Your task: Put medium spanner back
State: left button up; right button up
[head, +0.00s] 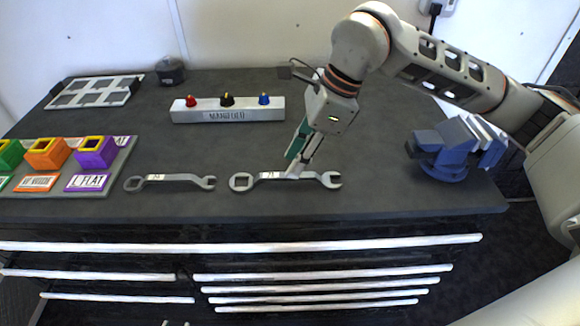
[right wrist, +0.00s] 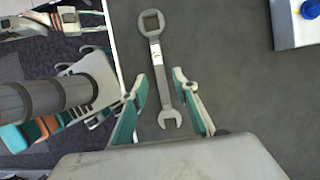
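Two grey spanners lie flat near the bench's front edge: a left spanner (head: 170,180) and a longer-looking right spanner (head: 270,176). Each has a small label that I cannot read surely, so I cannot tell which is the medium one. My right gripper (head: 296,166) points down at the middle of the right spanner. In the right wrist view the gripper (right wrist: 160,78) is open, with one finger on each side of the spanner's shaft (right wrist: 158,62). I cannot tell whether the fingers touch it. The spanner's open jaw lies toward the palm. My left gripper is not in view.
A manifold block (head: 228,115) with three coloured knobs stands behind the spanners. A blue vise (head: 446,150) is at the right. A board (head: 118,168) with coloured square sockets is at the left, a grey rack (head: 96,91) behind it. Drawer handles (head: 240,246) run below the bench edge.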

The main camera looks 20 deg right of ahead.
jog(key=v, duration=0.8)
jog(key=shift+r, duration=0.2)
jog(key=shift+s, duration=0.15)
